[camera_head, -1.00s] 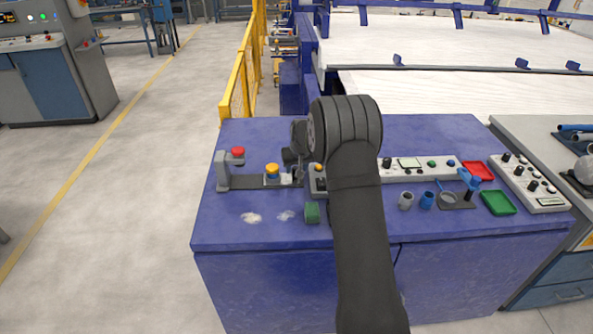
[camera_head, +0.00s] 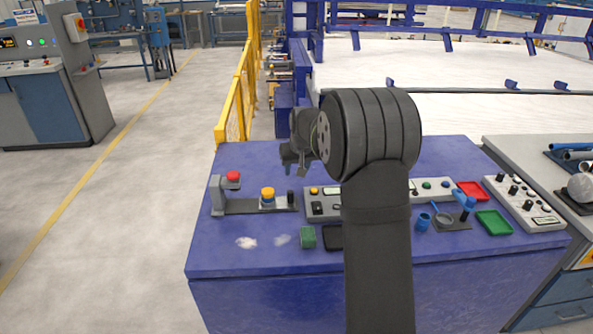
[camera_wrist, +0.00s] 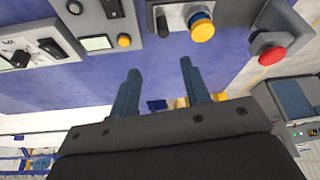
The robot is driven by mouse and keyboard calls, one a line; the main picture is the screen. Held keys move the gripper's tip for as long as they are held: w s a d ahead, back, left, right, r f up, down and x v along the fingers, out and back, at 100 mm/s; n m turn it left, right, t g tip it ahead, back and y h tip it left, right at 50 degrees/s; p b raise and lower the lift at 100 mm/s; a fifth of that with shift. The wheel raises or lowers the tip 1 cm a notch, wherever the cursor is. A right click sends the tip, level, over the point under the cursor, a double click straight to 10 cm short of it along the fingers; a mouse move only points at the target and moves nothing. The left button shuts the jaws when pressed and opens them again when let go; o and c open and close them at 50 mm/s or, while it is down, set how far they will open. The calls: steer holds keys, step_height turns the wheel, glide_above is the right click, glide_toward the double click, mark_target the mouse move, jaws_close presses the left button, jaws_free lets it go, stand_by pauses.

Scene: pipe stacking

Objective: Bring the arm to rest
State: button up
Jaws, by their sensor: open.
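My gripper (camera_head: 298,166) hangs at the end of my dark arm, above the back left part of the blue workbench (camera_head: 215,258). In the wrist view its two blue-grey fingers (camera_wrist: 158,82) stand well apart, with nothing between them. The gripper is above the bench surface and touches nothing that I can see. My arm hides part of the bench and the middle of the control panel.
On the bench are a red button post (camera_head: 217,192), a yellow button (camera_head: 268,196), a control panel (camera_head: 322,206), a green block (camera_head: 308,237), a blue pipe piece (camera_head: 423,222), a red tray (camera_head: 473,190) and a green tray (camera_head: 494,222). A yellow fence (camera_head: 238,100) stands behind.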

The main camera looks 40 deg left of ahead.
mark_target(292, 192)
steer(key=shift+f, duration=0.1)
steer(key=x, duration=1.7)
steer(key=shift+a, duration=0.25)
